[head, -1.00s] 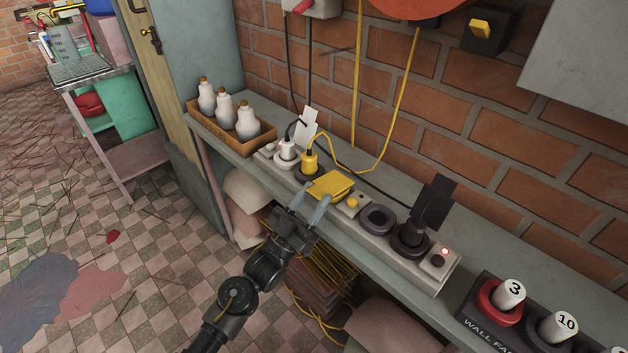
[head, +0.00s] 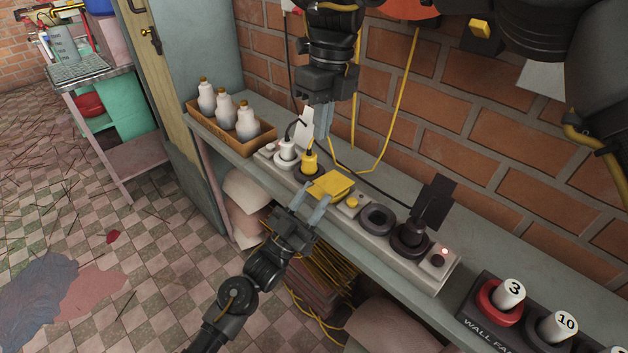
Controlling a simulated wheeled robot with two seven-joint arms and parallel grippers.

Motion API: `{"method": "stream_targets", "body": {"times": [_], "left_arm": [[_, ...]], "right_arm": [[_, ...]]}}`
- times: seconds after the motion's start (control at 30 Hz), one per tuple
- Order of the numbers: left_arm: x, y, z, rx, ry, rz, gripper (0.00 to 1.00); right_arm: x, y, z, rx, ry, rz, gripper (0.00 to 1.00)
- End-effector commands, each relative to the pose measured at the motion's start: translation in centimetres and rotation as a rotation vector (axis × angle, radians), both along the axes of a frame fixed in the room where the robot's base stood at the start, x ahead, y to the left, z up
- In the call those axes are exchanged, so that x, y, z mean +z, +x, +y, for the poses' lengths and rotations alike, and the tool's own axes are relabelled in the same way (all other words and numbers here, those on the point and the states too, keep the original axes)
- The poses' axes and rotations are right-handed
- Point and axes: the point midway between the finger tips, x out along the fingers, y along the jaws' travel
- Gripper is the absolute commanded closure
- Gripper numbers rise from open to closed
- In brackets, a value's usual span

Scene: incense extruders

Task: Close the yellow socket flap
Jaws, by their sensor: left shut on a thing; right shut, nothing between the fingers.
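The yellow socket flap (head: 332,184) lies low on the power strip (head: 405,262), just right of a yellow plug (head: 309,161) that stands upright in its socket. A small yellow button (head: 352,202) is on the flap's right. My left gripper (head: 312,203) is at the flap's front edge, its two fingers reaching up to it from below. It is shut on the flap, though the grip itself is hard to see. My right gripper (head: 324,124) hangs above and behind the strip with its fingers together and empty. It partly hides the wall and a cord.
A white plug (head: 286,150) and a raised white flap (head: 305,124) are left of the yellow plug. A raised black flap (head: 434,201) stands at the right. A box of bottles (head: 260,141) is at left, a numbered holder (head: 478,334) at lower right. Cords hang behind.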

Motion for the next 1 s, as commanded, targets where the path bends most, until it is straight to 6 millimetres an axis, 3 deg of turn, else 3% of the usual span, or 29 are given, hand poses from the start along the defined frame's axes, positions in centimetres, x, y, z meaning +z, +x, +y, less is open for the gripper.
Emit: {"method": "stream_targets", "body": {"times": [0.6,0.8,1.0], "left_arm": [[-0.3,0.1,-0.4,-0.004,0.006,0.010,1.00],[-0.3,0.1,-0.4,-0.004,0.006,0.010,1.00],[-0.3,0.1,-0.4,-0.004,0.006,0.010,1.00]], "right_arm": [[-11.1,-1.2,0.9,0.002,0.001,0.001,1.00],[-12.8,-1.4,1.1,0.003,0.002,0.000,1.00],[-13.2,-1.4,1.1,0.002,0.002,-0.001,1.00]]}}
